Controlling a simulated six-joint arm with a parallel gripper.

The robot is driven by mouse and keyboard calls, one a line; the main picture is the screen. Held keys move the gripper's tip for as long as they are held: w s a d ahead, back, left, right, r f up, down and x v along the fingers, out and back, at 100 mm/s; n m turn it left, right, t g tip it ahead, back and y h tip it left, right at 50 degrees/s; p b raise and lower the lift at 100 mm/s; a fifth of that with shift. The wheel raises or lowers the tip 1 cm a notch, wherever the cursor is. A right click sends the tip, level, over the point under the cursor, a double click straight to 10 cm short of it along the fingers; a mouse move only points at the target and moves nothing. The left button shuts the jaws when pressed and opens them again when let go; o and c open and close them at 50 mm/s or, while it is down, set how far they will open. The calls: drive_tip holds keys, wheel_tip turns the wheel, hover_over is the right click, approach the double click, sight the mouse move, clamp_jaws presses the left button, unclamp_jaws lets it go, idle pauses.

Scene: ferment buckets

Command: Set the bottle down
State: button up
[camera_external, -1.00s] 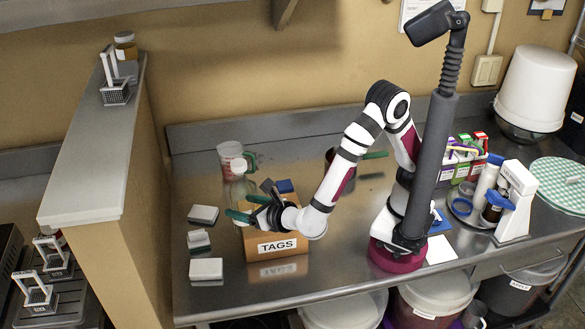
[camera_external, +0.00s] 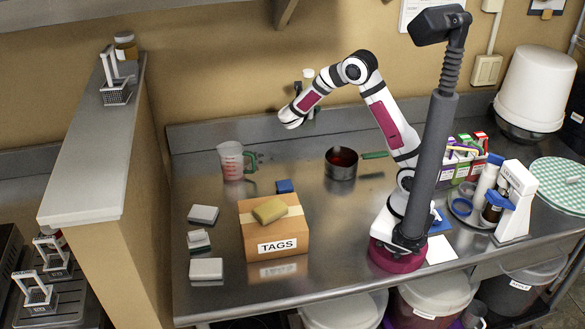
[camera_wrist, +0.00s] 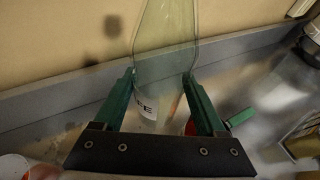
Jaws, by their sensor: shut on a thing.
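My gripper (camera_wrist: 160,76) is shut on the bottle (camera_wrist: 166,45), with a green finger on each side of its clear, pale green body. In the external view, the bottle's white cap (camera_external: 308,73) shows beside my raised wrist, near the back wall. The bottle looks roughly upright and held above the counter.
A measuring jug (camera_external: 231,162) stands at the back left of the steel counter (camera_external: 330,235). A saucepan (camera_external: 341,163) stands right of it. A TAGS box (camera_external: 274,240) bears a yellow sponge (camera_external: 270,210). A blue block (camera_external: 285,186) sits behind the box. Free counter lies between jug and saucepan.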

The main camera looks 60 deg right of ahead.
drive_tip(key=s+d+f+m+g, duration=0.1)
drive_tip(key=s+d+f, duration=0.1)
drive_tip(key=d+f, duration=0.3)
drive_tip(key=shift+w+a+f, duration=1.25)
drive_tip(key=shift+w+f, duration=0.25)
drive_tip(key=shift+f, duration=0.35)
drive_tip(key=shift+w+a+f, duration=1.3)
drive_tip(key=shift+w+f, duration=0.25)
drive_tip(key=shift+f, duration=0.25)
drive_tip(key=shift+w+a+f, duration=1.25)
drive_tip(key=shift+w+f, duration=0.25)
drive_tip(key=shift+f, duration=0.35)
